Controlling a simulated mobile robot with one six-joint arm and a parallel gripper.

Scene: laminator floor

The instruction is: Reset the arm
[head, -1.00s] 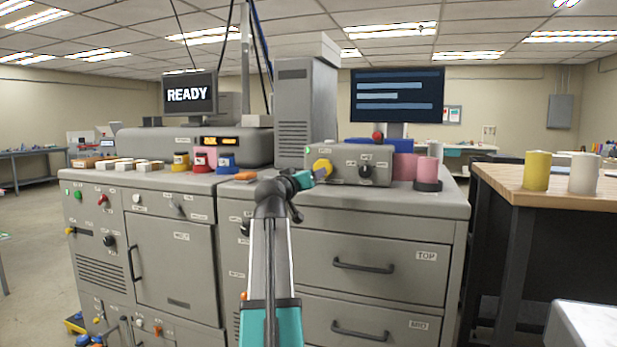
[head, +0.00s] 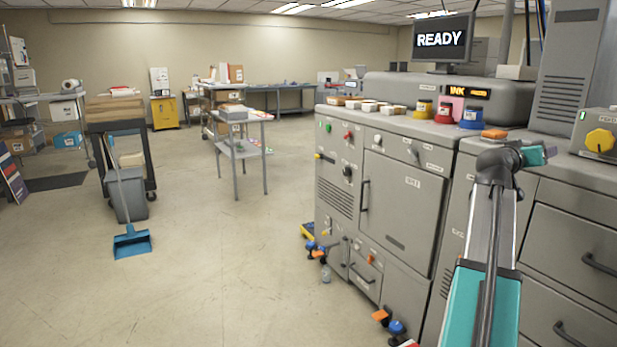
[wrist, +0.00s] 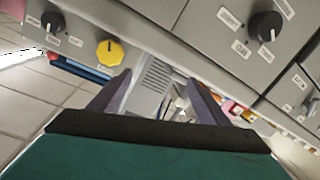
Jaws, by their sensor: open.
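My arm reaches up from the bottom right of the head view, in front of the grey machine (head: 395,215). My gripper (head: 540,155) is the small teal end there, pointing right, and its fingers are hard to make out. In the wrist view my gripper (wrist: 158,84) shows two dark fingers spread well apart with nothing between them. Beyond them, the tilted wrist view shows grey panels with a yellow knob (wrist: 110,52) and black knobs.
A READY screen (head: 441,39) and several ink pots stand on the machine top. A grey side table (head: 240,135), a black cart (head: 115,112), a grey bin (head: 128,196) and a blue dustpan (head: 132,242) stand at left. The floor between is mostly clear.

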